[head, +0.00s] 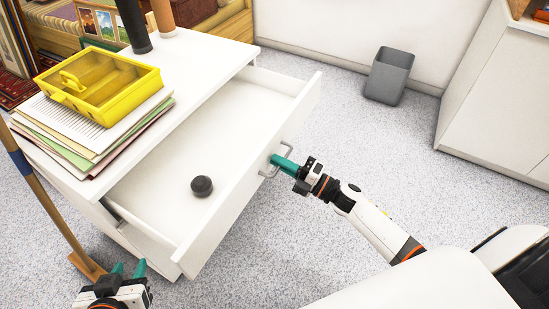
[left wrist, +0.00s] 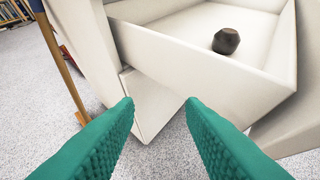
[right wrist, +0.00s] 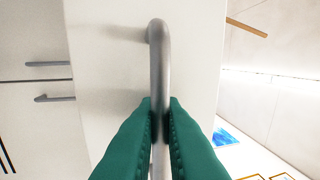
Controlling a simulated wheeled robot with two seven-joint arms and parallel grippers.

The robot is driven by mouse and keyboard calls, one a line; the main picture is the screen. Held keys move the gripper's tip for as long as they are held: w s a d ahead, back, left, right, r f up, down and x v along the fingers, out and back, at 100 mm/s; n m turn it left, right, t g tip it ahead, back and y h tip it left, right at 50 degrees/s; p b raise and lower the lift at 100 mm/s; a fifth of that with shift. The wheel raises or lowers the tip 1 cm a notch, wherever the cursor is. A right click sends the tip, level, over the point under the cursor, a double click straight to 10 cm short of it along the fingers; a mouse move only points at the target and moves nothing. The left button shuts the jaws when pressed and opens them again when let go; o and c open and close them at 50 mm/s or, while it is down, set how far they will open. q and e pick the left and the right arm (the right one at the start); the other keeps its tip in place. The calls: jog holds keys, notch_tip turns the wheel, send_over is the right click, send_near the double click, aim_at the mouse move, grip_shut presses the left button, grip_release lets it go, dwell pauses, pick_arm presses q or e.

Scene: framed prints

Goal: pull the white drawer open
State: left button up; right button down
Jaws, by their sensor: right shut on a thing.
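The white drawer (head: 162,184) stands pulled far out of the white cabinet (head: 215,57). A dark round object (head: 202,186) lies on its floor, and it also shows in the left wrist view (left wrist: 226,41). My right gripper (head: 283,162) is at the drawer's front, shut on the grey bar handle (head: 266,173). In the right wrist view the handle (right wrist: 158,60) runs between the green fingers (right wrist: 162,125). My left gripper (head: 128,269) is open and empty, low in front of the drawer's near corner. Its parted green fingers (left wrist: 160,110) show in the left wrist view.
A yellow open box (head: 145,88) sits on a stack of papers (head: 60,125) on the cabinet top, near dark and brown cylinders. A broom-like wooden pole (head: 48,205) leans at the left. A grey bin (head: 389,76) stands by the wall.

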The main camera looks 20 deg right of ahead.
jog(key=shift+d, duration=0.1)
jog(key=c, duration=1.6)
grip_release()
jog(key=shift+c, duration=0.2)
jog(key=shift+s, duration=0.1)
